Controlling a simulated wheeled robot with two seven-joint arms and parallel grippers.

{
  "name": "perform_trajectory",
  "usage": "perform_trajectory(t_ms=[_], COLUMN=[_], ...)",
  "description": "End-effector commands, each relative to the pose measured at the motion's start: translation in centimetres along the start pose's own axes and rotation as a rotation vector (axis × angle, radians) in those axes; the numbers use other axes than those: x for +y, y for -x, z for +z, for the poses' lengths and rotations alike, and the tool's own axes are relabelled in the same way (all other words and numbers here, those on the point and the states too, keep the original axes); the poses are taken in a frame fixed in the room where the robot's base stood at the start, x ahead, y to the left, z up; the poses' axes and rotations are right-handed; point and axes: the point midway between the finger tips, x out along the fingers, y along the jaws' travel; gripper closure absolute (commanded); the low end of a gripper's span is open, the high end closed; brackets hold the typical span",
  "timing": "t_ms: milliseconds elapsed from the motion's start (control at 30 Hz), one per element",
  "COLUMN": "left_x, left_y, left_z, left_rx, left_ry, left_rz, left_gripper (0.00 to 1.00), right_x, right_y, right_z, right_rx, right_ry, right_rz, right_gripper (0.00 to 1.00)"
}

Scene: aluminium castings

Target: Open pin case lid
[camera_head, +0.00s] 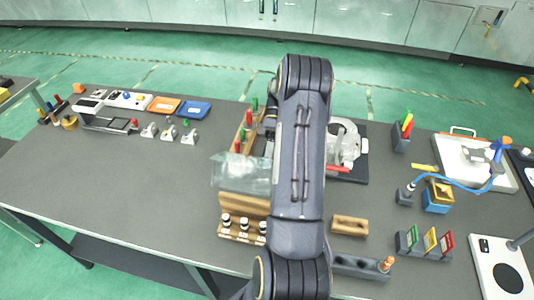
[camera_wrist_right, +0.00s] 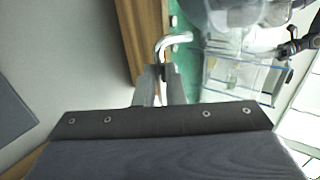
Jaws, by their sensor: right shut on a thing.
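The wooden pin case (camera_head: 243,205) stands left of my right arm in the head view. A clear lid-like panel (camera_head: 240,172) shows above its front part; my arm hides its right side, and I cannot tell its exact angle. In the right wrist view my right gripper (camera_wrist_right: 160,74) is shut on a bent metal handle (camera_wrist_right: 176,38). A wooden edge (camera_wrist_right: 150,35) lies beside the handle, and clear panels (camera_wrist_right: 240,75) show to its right. In the head view the right gripper is mostly hidden behind my arm. My left gripper is not in view.
Coloured pins (camera_head: 248,118) stand in a wooden rack behind the case. A dark plate with a casting (camera_head: 342,150) lies right of my arm. A small wooden block (camera_head: 350,225) and card holders (camera_head: 428,243) are at the front right. The table's left front is clear.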

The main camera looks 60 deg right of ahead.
Motion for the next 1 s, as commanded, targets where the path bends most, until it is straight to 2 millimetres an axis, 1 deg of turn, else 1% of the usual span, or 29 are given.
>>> perform_trajectory(t_ms=[33,200,400,667,967,1000], left_x=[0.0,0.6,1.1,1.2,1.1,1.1], left_y=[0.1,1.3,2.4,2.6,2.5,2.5], left_z=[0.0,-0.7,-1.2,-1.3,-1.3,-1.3], left_rx=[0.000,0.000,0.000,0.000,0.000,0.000], left_ry=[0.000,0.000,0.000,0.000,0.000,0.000], left_rz=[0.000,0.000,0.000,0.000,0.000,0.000], left_gripper=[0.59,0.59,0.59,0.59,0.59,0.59], right_x=[0.5,1.1,1.9,2.5,2.6,2.6], right_y=[0.0,0.2,0.1,-0.2,-0.4,-0.4], right_z=[0.0,0.0,0.0,0.0,0.0,0.0], right_rx=[0.001,0.001,0.003,0.005,0.004,0.004], right_ry=[-0.002,-0.002,0.000,0.001,-0.001,-0.001], right_rz=[-0.029,-0.120,-0.179,-0.200,-0.202,-0.202], right_gripper=[1.00,1.00,1.00,1.00,1.00,0.85])
